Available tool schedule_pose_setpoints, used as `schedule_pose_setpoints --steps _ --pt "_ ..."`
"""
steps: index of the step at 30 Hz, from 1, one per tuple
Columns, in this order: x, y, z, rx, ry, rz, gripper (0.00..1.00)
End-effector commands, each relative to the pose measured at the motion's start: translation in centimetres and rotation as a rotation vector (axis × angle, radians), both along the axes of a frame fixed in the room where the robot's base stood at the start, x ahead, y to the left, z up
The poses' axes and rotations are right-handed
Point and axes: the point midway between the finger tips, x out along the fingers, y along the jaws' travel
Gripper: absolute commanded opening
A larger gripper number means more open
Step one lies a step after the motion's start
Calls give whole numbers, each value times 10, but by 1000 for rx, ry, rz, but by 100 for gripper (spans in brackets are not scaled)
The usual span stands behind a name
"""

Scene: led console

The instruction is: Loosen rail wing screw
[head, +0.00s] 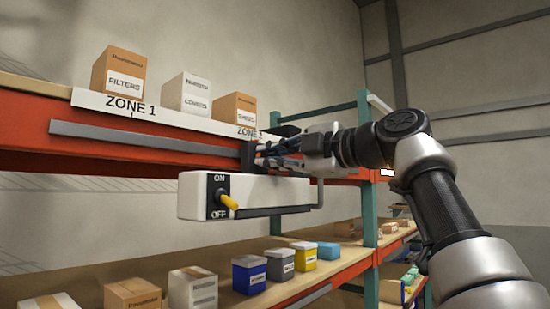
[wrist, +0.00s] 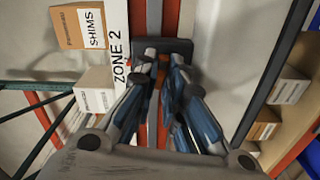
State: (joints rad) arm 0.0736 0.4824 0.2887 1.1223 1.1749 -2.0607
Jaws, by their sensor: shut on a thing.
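My gripper (head: 262,156) reaches in from the right at the dark carriage block (head: 248,152) on the grey rail (head: 150,141). In the wrist view, the fingers of my gripper (wrist: 163,62) converge at the dark block (wrist: 180,46). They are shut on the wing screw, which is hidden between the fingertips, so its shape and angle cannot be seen. The rail (wrist: 154,18) runs up the wrist picture behind the block. A white lamp housing (head: 270,190) with a yellow switch lever (head: 229,202) hangs below the rail. The lever points down toward OFF.
Boxes of filters (head: 118,73), covers (head: 186,94) and shims (head: 234,108) stand on the upper shelf above the rail. Several cartons and coloured bins (head: 249,275) stand on the lower shelf. A teal rack post (head: 369,220) rises near my arm. The wall above is clear.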

Motion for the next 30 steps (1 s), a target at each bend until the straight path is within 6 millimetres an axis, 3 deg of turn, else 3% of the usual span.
schedule_pose_setpoints --steps 12,28,29,30 --pt "-2 1 5 -104 -153 0 0" --pt "-2 2 5 -118 -172 1 0" --pt "-2 2 5 -118 -172 1 11" --pt "-2 2 5 -118 -172 1 14"
